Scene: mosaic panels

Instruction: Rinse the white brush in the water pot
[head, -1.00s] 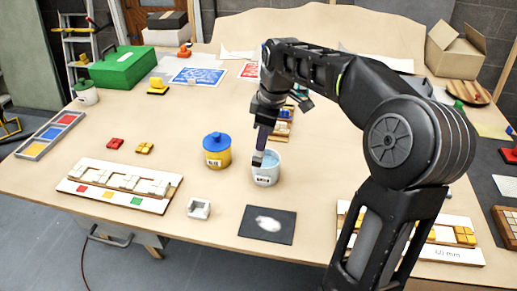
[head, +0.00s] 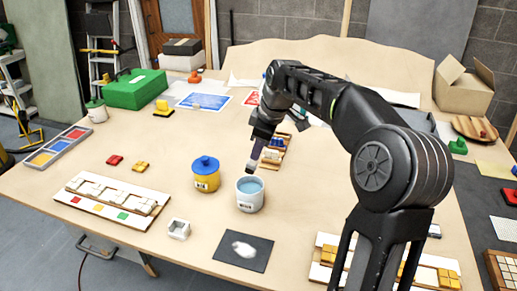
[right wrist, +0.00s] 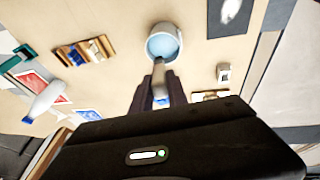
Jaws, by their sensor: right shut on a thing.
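The white water pot (head: 249,200), with blue water inside, stands near the middle of the table. My right gripper (head: 262,146) is shut on the brush (head: 252,166), which points down with its pale tip just above the pot's far rim in the head view. In the right wrist view the brush (right wrist: 158,76) sits between the fingers (right wrist: 158,95), its tip overlapping the near edge of the pot (right wrist: 150,46). The fingers hide most of the handle. I cannot tell whether the bristles are wet. My left gripper is not in view.
A yellow pot with a blue lid (head: 206,178) stands close left of the water pot. In front lie a dark mat with a white smear (head: 226,250) and a small white square holder (head: 179,229). A brush rack (head: 276,153) lies behind. Tile panels lie left and right.

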